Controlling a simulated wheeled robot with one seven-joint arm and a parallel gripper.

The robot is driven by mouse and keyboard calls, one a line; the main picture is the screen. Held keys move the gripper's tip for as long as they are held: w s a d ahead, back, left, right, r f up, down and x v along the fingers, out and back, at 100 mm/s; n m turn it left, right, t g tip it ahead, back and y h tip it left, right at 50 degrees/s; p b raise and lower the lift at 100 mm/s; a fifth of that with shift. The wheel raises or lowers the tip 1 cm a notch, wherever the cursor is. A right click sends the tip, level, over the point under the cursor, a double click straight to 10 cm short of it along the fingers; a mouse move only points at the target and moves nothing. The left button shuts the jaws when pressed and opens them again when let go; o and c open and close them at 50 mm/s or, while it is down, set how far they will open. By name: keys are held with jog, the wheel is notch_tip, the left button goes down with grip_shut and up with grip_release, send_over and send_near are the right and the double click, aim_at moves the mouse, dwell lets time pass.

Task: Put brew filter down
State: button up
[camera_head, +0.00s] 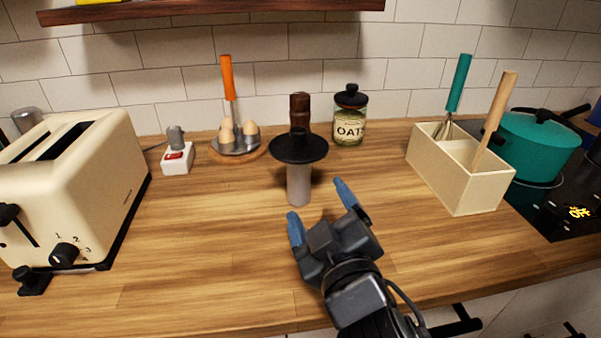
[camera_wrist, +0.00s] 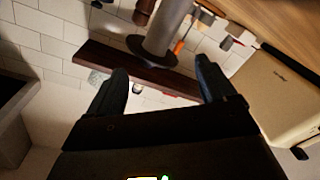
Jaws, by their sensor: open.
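The brew filter is a grey cylinder (camera_head: 299,186) with a wide black disc (camera_head: 299,147) at its top. It stands upright on the wooden counter in the head view. In the wrist view its grey body (camera_wrist: 167,30) shows above the space between my fingers. My gripper (camera_head: 318,202) is open and empty, with its blue fingertips in front of and to the right of the filter's foot. No contact shows. Both dark fingers also show spread in the wrist view (camera_wrist: 162,70).
A dark brown object (camera_head: 300,103) rises behind the disc. An egg holder (camera_head: 238,148), oat jar (camera_head: 350,122) and white socket block (camera_head: 177,158) stand at the back. A toaster (camera_head: 85,180) is left, a utensil box (camera_head: 457,190) right. The front counter is clear.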

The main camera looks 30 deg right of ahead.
jog(key=m, duration=0.4)
jog(key=s+m, duration=0.1)
jog(key=m, duration=0.1)
jog(key=shift+a+r+b, duration=0.15)
jog(key=shift+r+b, duration=0.1)
jog(key=shift+b, duration=0.05)
jog(key=shift+m, duration=0.7)
jog(key=shift+r, duration=0.1)
